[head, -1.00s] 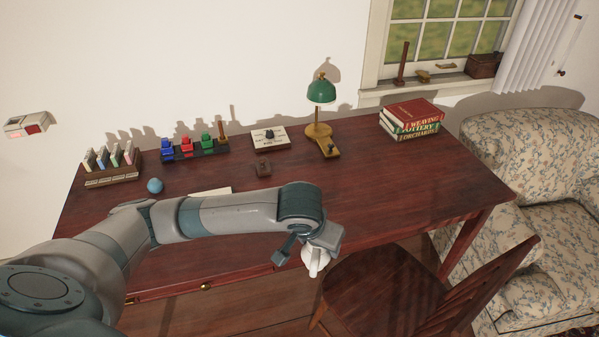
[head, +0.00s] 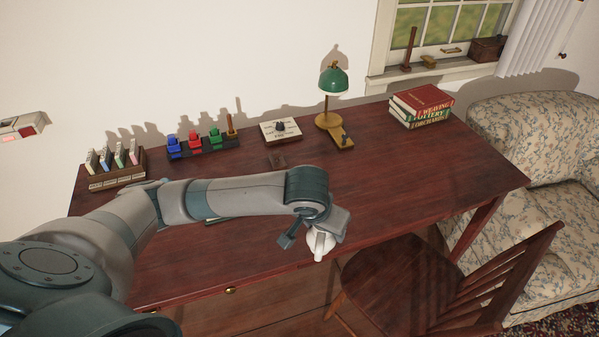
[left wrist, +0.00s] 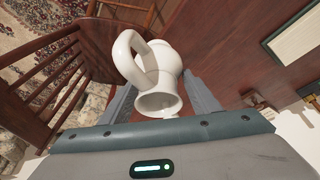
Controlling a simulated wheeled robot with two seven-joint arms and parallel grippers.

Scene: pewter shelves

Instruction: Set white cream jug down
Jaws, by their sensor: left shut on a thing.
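The white cream jug (head: 319,243) is held in my left gripper (head: 314,232) near the front edge of the dark red desk (head: 420,170). In the left wrist view the jug (left wrist: 160,85) sits between the two fingers of the gripper (left wrist: 165,95), with its handle toward the upper left and its round opening toward the camera. The fingers are shut on its body. In the head view the hand hides part of the jug, and I cannot tell whether the jug touches the desk. My right gripper is not in view.
A wooden chair (head: 400,285) is at the front. The desk's middle right is clear.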

